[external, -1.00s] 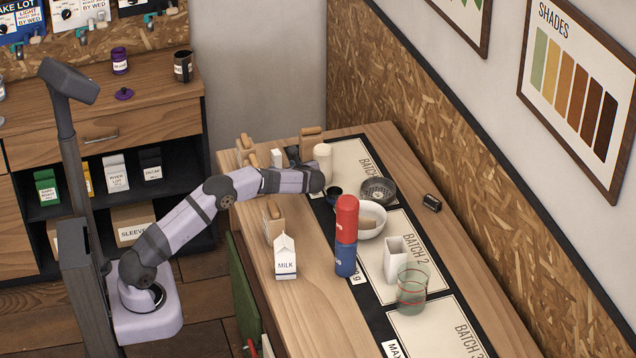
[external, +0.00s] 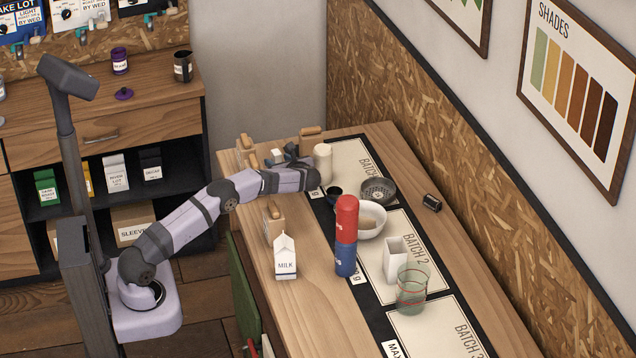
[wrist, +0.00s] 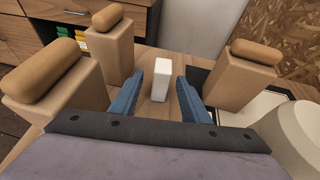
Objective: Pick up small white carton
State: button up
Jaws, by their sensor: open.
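The small white carton (wrist: 160,78) stands upright on the wooden table in the wrist view, seen between the two blue fingers. In the external view the small white carton (external: 278,155) is at the table's far left end, partly hidden by my gripper. My gripper (wrist: 160,84) is open and empty, with one finger to each side of the carton in the picture. I cannot tell whether either finger touches it. In the external view my gripper (external: 284,156) is low over the table, by the carton.
Tan canisters with brown lids stand close around: two at left (wrist: 62,85) (wrist: 110,45), one at right (wrist: 243,75). A cream cylinder (external: 323,164) is right of my gripper.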

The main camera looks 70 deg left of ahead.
aim_at(278, 160)
jog(key=shift+p+x, duration=0.3)
jog(key=shift+x, duration=1.25)
jog(key=shift+r, duration=0.1)
jog(key=shift+c, duration=0.3)
grip_shut()
jog(key=shift+r, duration=0.1)
